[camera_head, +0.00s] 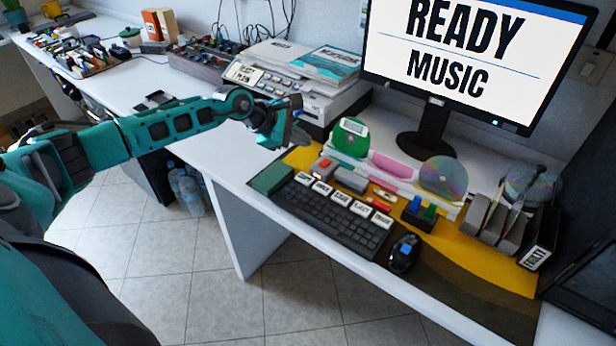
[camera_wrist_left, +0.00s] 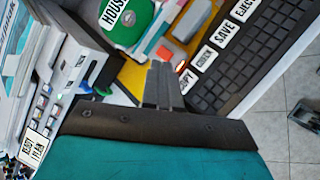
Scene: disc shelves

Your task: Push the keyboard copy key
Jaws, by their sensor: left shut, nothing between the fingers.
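The black keyboard (camera_head: 328,217) lies on the yellow mat near the desk's front edge, with a row of white labelled keys along its back. The copy key (camera_head: 303,179) is the leftmost white key in the head view. In the left wrist view the copy key (camera_wrist_left: 186,80) is partly covered by my fingers, with the save key (camera_wrist_left: 223,35) farther up the row. My left gripper (camera_head: 296,138) is shut and empty, above and to the left of the keyboard's left end. Its fingers (camera_wrist_left: 163,68) appear just left of the copy key. My right gripper is not in view.
A red-topped grey device (camera_head: 322,165) lies behind the keys, and a black mouse (camera_head: 403,253) sits to the right. A green pad (camera_head: 271,178) lies at the left. A monitor (camera_head: 470,60) and a disc printer (camera_head: 285,85) stand behind.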

